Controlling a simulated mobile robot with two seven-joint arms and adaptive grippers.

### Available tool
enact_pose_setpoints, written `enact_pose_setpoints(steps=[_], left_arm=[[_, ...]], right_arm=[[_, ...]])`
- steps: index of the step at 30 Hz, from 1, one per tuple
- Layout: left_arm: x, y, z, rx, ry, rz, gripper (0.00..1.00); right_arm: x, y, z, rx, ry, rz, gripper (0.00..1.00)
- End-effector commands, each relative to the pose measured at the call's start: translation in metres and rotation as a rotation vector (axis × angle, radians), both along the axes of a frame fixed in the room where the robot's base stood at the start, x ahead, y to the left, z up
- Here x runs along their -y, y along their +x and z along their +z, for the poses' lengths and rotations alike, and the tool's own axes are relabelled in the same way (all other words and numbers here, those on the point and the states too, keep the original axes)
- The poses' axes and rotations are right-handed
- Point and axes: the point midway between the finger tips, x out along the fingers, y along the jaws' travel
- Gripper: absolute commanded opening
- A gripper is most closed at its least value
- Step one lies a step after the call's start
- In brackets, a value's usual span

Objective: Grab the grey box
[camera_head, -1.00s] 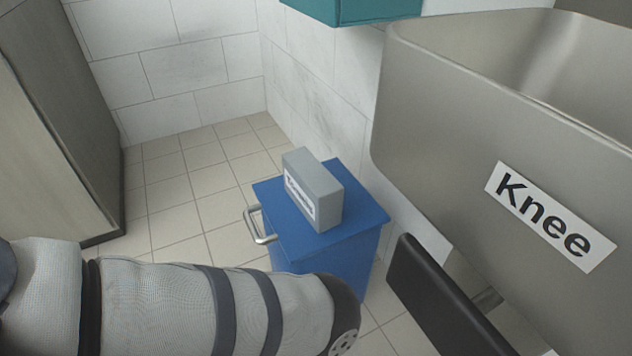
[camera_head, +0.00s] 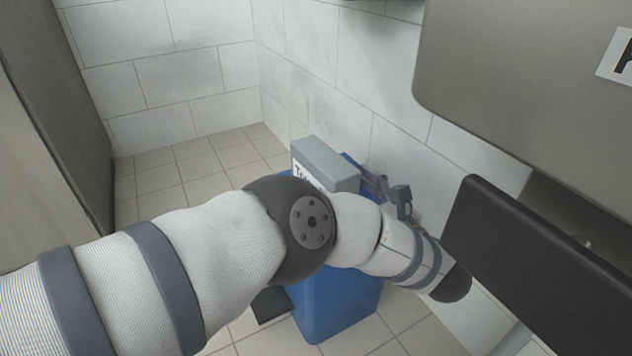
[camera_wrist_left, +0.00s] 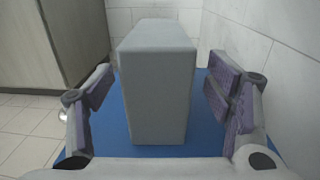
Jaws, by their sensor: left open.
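The grey box (camera_head: 325,162) stands on top of the blue cabinet (camera_head: 335,300), partly hidden behind my left arm in the head view. In the left wrist view the grey box (camera_wrist_left: 157,80) stands upright between the two purple-padded fingers of my left gripper (camera_wrist_left: 165,103). The fingers are spread, with a gap on each side, and do not touch it. In the head view the left gripper (camera_head: 375,185) shows only in part, at the right of the box, behind my arm. My right gripper is not in view.
A tiled wall (camera_head: 340,95) stands close behind and right of the cabinet. A grey metal basin (camera_head: 520,90) and a black padded bar (camera_head: 540,270) are at the right. A tall grey cabinet (camera_head: 50,110) stands at the left.

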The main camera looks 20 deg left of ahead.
Motion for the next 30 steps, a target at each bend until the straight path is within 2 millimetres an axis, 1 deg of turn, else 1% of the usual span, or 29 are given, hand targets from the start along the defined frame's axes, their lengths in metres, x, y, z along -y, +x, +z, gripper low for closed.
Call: enact_pose_setpoints(steps=[2,8,10,13,18,19,25,26,30], left_arm=[[-0.008,0.005,-0.001,-0.003,-0.001,0.000,0.73],[-0.038,0.022,0.013,-0.002,0.002,0.001,0.73],[-0.047,0.028,0.010,-0.005,0.000,-0.001,0.73],[-0.053,0.032,0.011,-0.005,0.000,-0.001,0.73],[-0.053,0.033,0.012,-0.005,0.000,-0.002,0.73],[-0.053,0.033,0.012,-0.005,0.000,-0.002,0.71],[-0.053,0.032,0.012,-0.005,0.000,-0.002,0.26],[-0.053,0.032,0.012,-0.005,0.000,-0.002,0.23],[-0.052,0.032,0.012,-0.005,0.000,-0.002,0.23]], right_arm=[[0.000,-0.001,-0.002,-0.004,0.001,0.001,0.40],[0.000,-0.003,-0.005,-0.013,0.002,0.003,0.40],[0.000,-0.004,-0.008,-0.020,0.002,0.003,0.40],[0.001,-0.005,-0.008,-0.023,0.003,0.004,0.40],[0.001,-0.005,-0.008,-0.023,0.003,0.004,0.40],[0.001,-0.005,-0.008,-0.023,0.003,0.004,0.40],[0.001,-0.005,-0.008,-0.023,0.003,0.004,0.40],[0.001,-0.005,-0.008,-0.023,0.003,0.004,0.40],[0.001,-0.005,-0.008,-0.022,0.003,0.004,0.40]])
